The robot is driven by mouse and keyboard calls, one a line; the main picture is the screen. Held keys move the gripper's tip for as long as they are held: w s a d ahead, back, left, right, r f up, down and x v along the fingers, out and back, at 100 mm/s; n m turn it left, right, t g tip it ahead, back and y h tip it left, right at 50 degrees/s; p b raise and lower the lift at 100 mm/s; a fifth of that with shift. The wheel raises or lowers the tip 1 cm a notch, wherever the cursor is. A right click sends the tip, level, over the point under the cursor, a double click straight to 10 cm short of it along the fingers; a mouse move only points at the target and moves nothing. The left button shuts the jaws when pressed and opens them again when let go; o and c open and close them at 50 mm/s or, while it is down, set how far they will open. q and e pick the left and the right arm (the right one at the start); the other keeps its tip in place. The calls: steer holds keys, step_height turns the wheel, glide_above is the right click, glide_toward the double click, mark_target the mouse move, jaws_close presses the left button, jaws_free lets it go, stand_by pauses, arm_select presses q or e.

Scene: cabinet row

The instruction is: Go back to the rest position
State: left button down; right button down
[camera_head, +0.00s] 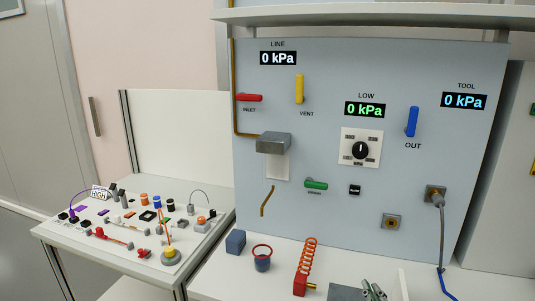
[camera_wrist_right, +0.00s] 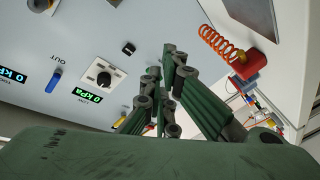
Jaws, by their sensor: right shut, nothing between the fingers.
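My right gripper (camera_head: 374,290) shows only by its dark green fingertips at the bottom edge of the head view, in front of the panel and to the right of the orange coil. In the right wrist view its green fingers (camera_wrist_right: 168,85) with dark joints fill the middle. They are shut with nothing between them and touch nothing that I can see. The grey-blue panel (camera_head: 320,120) stands upright behind, its displays all reading 0 kPa. My left gripper is in neither view.
An orange coil (camera_head: 308,258) on a red block, a blue cup (camera_head: 262,262) and a blue box (camera_head: 235,242) stand on the counter. A grey hose (camera_head: 441,235) hangs from the panel at right. A side table (camera_head: 110,258) at left holds several small parts.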

steer(key=s+a+f+m+g+h, duration=0.1)
steer(key=s+f+m+g, duration=0.3)
steer(key=s+f+g, duration=0.55)
steer(key=s+a+f+m+g, duration=0.1)
steer(key=s+f+g, duration=0.15)
steer(key=s, duration=0.45)
steer(key=s+a+f+g, duration=0.1)
steer(key=s+f, duration=0.2)
steer(key=s, duration=0.3)
steer(key=s+a+f+m+g, duration=0.1)
steer(key=s+a+f, duration=0.1)
steer(key=s, duration=0.5)
step_height(320, 180, down, 24)
steer(key=s+g+p, duration=0.1)
steer(key=g, duration=0.1)
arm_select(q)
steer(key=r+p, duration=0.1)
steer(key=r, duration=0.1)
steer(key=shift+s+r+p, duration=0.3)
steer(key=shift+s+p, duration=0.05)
arm_select(e)
steer(key=s+d+f+g, duration=0.1)
steer(key=s+d+f, duration=0.2)
steer(key=s+f, duration=1.3)
steer(key=shift+s+d+f+y, duration=0.15)
steer(key=shift+s+y, duration=0.15)
steer(key=shift+s, duration=0.4)
